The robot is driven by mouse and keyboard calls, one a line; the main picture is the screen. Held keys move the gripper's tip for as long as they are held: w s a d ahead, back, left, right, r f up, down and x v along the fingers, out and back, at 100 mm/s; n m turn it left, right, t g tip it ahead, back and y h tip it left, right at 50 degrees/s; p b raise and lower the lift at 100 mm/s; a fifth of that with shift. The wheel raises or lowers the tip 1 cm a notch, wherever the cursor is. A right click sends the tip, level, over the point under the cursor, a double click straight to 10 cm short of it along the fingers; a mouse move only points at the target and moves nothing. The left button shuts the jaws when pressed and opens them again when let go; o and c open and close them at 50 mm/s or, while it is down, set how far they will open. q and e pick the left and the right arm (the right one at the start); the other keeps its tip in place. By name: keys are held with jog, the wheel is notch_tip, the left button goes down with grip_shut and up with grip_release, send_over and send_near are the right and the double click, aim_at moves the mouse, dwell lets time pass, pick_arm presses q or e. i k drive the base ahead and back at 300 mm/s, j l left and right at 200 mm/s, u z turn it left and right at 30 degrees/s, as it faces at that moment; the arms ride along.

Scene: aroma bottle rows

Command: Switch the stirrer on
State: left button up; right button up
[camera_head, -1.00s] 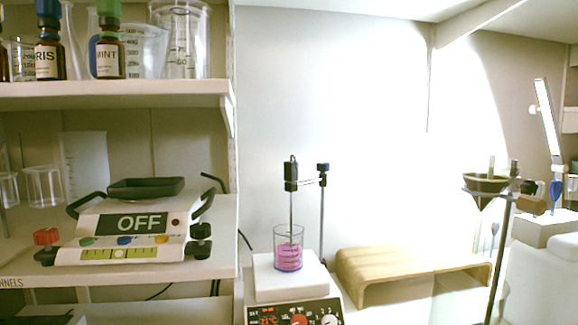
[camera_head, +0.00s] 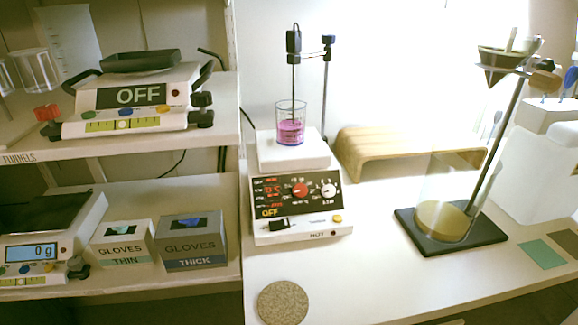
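The stirrer (camera_head: 300,212) stands on the white bench, a white hotplate unit with a dark front panel. The panel carries a red knob (camera_head: 299,190), a white knob (camera_head: 328,190), red digits and a yellow OFF label. Below it are a black-and-white switch (camera_head: 279,224) and a yellow button (camera_head: 337,219). A glass beaker (camera_head: 291,128) with pink liquid sits on the white top plate, with a thin probe from a stand reaching into it. Neither of my grippers is in view.
A round speckled mat (camera_head: 283,302) lies in front of the stirrer. A wooden riser (camera_head: 352,160) stands behind right, and a funnel stand on a black base (camera_head: 405,222) is to the right. Shelves at left hold an OFF balance (camera_head: 130,100), another scale (camera_head: 45,235) and glove boxes (camera_head: 192,240).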

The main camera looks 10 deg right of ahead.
aim_at(284, 224)
jog(key=j, duration=0.7)
jog(key=k+j+z, duration=0.1)
jog(key=j, duration=0.6)
